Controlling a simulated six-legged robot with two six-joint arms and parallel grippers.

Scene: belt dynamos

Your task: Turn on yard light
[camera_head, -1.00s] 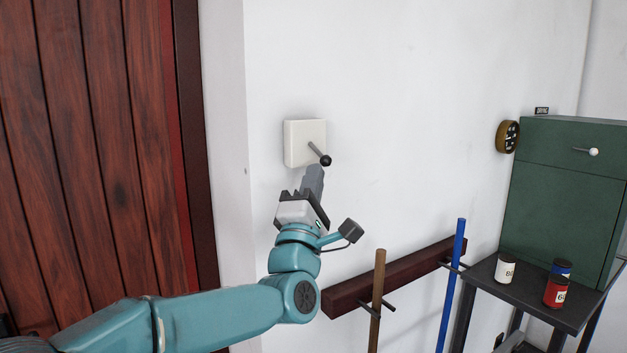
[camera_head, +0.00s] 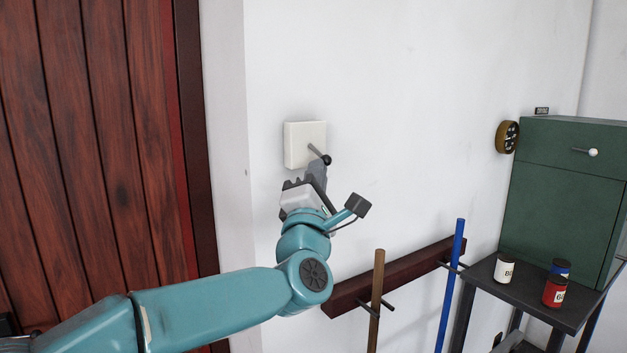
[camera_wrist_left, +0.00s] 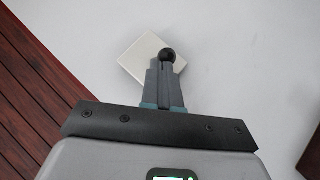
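A square white switch box (camera_head: 300,143) is on the white wall, right of the wooden door. Its short grey lever (camera_head: 316,150) slants down to the right and ends in a black ball knob (camera_head: 327,160). My left gripper (camera_head: 317,168) is just below the knob. My right gripper is not in view.
A dark red rail (camera_head: 350,291) low on the wall holds a brown pole (camera_head: 377,290) and a blue pole (camera_head: 450,285). A dark table (camera_head: 520,300) at right carries cans and a green cabinet (camera_head: 560,190). The wall around the switch is clear.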

